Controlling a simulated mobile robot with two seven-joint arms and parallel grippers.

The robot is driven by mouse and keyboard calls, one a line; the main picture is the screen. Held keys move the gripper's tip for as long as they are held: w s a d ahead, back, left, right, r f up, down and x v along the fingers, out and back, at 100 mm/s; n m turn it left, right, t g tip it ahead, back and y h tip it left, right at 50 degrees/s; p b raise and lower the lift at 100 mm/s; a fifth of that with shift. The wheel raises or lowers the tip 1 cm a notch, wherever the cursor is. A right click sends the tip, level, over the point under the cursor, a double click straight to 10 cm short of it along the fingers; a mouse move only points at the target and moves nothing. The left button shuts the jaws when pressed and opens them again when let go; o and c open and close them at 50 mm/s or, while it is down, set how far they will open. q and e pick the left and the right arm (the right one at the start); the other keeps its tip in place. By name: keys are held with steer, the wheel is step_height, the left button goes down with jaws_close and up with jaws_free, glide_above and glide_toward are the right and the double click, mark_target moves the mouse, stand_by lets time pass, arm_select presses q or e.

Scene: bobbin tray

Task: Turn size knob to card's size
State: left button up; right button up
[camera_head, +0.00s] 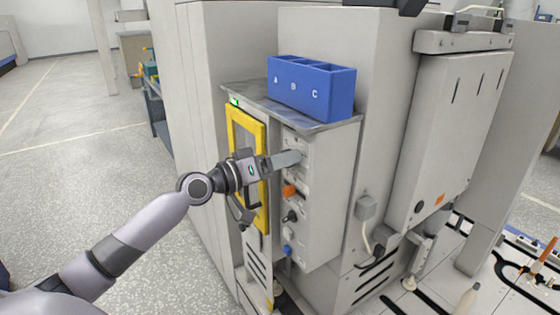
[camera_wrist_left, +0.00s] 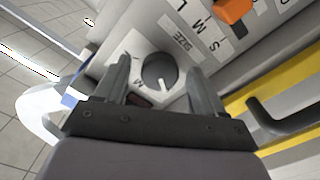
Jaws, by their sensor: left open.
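In the left wrist view a dark round knob (camera_wrist_left: 157,70) with a white pointer mark sits on a pale plate on the machine's panel. The pointer is toward the lower side of the picture. In the head view my left gripper (camera_head: 284,160) reaches the upper panel and hides this knob. A label strip (camera_wrist_left: 196,38) beside the knob reads SIZE with S, M and L. No card is recognisable.
The panel also carries an orange block (camera_head: 290,191), a black knob (camera_head: 291,216) and a blue button (camera_head: 287,249). A yellow-framed door (camera_head: 235,122) with a dark handle is left of the panel. A blue bin (camera_head: 311,90) lettered A, B, C stands on top.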

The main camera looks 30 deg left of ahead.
arm_select(q)
steer(key=b+v, duration=0.2)
steer(key=v, duration=0.5)
steer(key=shift+s, duration=0.1)
stand_by(0.6)
step_height(320, 180, down, 14)
steer(key=s+d+g+y+p, duration=0.1)
steer(key=s+d+g+y, duration=0.1)
steer(key=s+d, duration=0.1)
steer(key=s+d+f+m+g+y+p, duration=0.2)
steer(key=s+d+f+m+g, duration=0.2)
steer(key=s+d+f, duration=1)
step_height(320, 180, down, 4)
steer(key=shift+s+f+m+y+p, duration=0.15)
steer(key=shift+s+m+y+p, duration=0.2)
steer(key=shift+s, duration=0.85)
